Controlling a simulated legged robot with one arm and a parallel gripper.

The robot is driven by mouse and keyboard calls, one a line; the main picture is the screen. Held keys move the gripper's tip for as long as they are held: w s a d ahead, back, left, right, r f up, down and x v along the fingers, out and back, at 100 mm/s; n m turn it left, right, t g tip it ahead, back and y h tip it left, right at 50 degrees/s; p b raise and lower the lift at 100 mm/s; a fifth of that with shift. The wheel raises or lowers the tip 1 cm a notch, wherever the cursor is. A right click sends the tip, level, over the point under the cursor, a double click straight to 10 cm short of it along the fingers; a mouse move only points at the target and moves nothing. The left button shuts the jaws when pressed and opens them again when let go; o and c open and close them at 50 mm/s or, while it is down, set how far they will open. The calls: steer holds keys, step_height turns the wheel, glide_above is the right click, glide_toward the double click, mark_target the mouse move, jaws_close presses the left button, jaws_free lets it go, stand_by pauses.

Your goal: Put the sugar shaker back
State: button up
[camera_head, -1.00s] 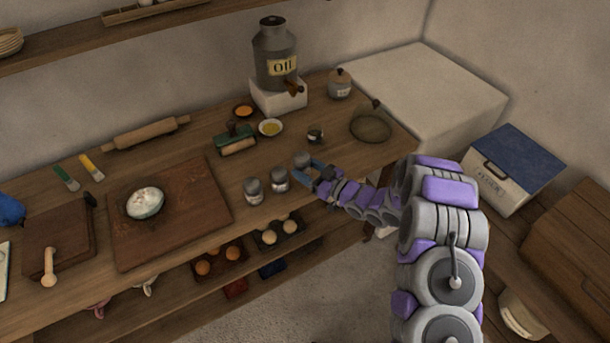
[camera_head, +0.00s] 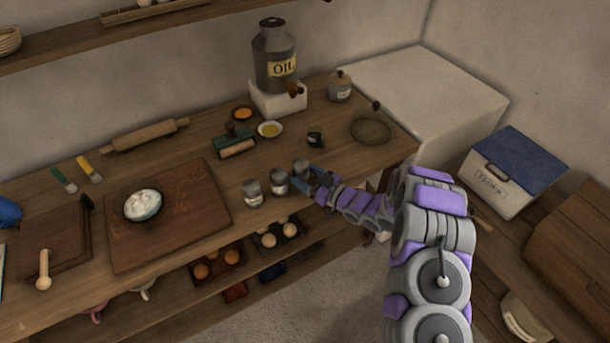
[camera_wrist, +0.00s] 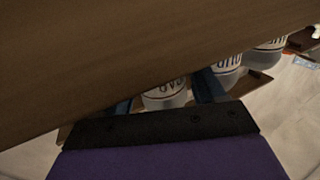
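Three grey metal shakers stand in a row near the front edge of the wooden counter: a left one (camera_head: 253,194), a middle one (camera_head: 279,183) and a right one (camera_head: 301,167). I cannot read which is the sugar shaker in the head view. My gripper (camera_head: 308,178) is at the right shaker, low over the counter. In the wrist view, the blue fingers are either side of a pale lettered shaker (camera_wrist: 165,95), with narrow gaps beside it, so the gripper looks open. Part of the fingers and shaker is hidden behind a brown surface.
A wooden board (camera_head: 190,205) with a white bowl (camera_head: 144,205) lies left of the shakers. Egg trays (camera_head: 278,232) sit on the shelf below.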

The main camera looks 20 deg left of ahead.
steer(key=p+v, duration=0.2)
steer(key=v, duration=1)
steer(key=shift+r, duration=0.15)
